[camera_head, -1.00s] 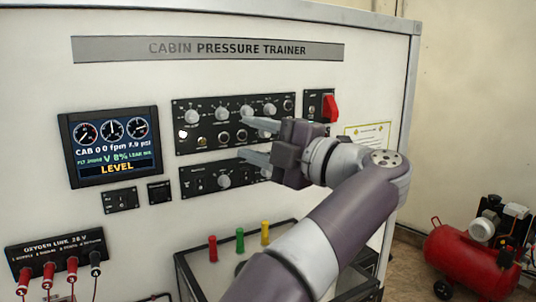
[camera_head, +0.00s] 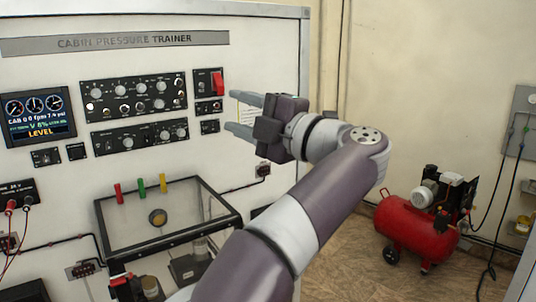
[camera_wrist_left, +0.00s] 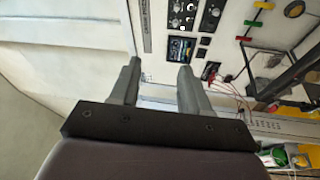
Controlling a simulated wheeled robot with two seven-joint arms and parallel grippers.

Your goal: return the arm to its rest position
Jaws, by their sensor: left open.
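My left gripper (camera_head: 240,115) is open and empty in the head view, its two grey fingers pointing left toward the white trainer panel (camera_head: 60,170). It hangs in front of the panel's right part, just right of the red guarded switch (camera_head: 218,83). My left arm (camera_head: 300,215) crosses the lower middle of the head view. In the left wrist view the gripper (camera_wrist_left: 155,85) shows its two fingers apart with nothing between them, and the panel lies beyond. My right gripper is not in view.
A clear-lidded box (camera_head: 165,222) with coloured posts stands below the panel. A red compressor (camera_head: 415,228) sits on the floor at right. A grey wall panel with cables (camera_head: 520,125) is at far right. Floor between box and compressor looks clear.

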